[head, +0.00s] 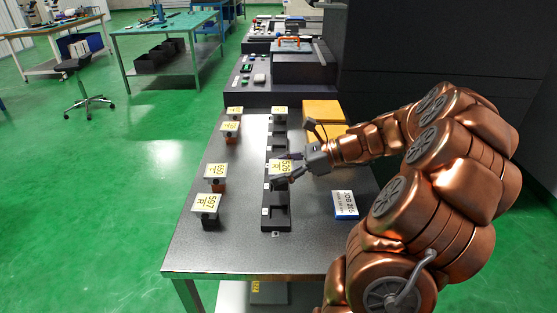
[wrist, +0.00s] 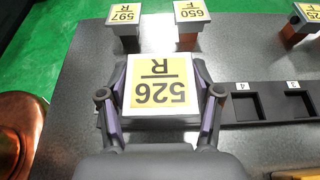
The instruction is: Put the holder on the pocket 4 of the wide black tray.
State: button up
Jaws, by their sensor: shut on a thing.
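My gripper (head: 283,172) is shut on a holder (head: 280,166) with a yellow and white top label reading 526 R. In the wrist view the holder (wrist: 160,85) sits level between the two fingers (wrist: 160,105). The long black tray (head: 264,205) runs away from me under the gripper, with square pockets in a row. In the wrist view, pocket 4 (wrist: 246,106) is empty, just right of the held holder; pocket 3 (wrist: 298,106) is farther right and also looks empty. The holder and gripper hide the tray's left part there. I cannot tell the holder's height above the tray.
Several labelled holders stand left of the tray, including 597 (head: 206,204) and 650 (head: 215,172). Another holder (head: 280,113) is at the tray's far end. A blue-edged job sign (head: 345,204) and a yellow box (head: 322,111) lie to the right. The near table surface (head: 240,250) is clear.

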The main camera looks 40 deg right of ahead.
jog(key=w+d, duration=0.2)
jog(key=w, duration=0.1)
jog(key=w+d+f, duration=0.1)
jog(key=w+d, duration=0.2)
jog(key=w, duration=0.1)
jog(key=w+d, duration=0.2)
jog(key=w, duration=0.2)
jog(key=shift+w+d+f+p, duration=0.1)
jog(key=shift+d+f+p, duration=0.05)
jog(key=shift+d+p, duration=0.2)
jog(key=shift+f, duration=1.7)
jog(key=shift+f, duration=0.1)
jog(key=o, duration=1.4)
